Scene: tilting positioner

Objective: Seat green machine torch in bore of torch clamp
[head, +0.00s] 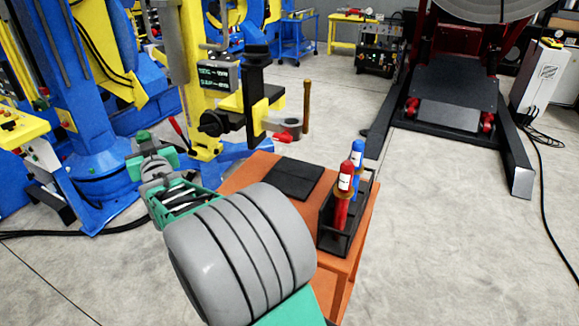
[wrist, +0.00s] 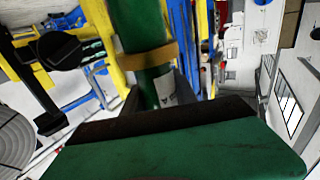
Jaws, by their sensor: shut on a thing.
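The green machine torch (wrist: 143,30) is in my gripper. In the wrist view it shows a brass-coloured band and a pale label, and its lower part is hidden behind the gripper body. In the head view a green end, probably the torch's (head: 143,136), shows at my gripper (head: 152,155), left of the yellow stand. My gripper is shut on the torch. The torch clamp seems to be the dark ring (head: 289,126) at the end of the stand's arm, with a red lever. It stands right of my gripper, clearly apart from the torch. Its bore is barely visible.
The orange table (head: 235,180) carries a black pad (head: 284,179) and a black rack (head: 328,226) with a red torch (head: 344,190) and a blue torch (head: 358,153). A brown upright rod (head: 306,105) stands beside the ring. Blue and yellow machinery (head: 90,100) crowds the left.

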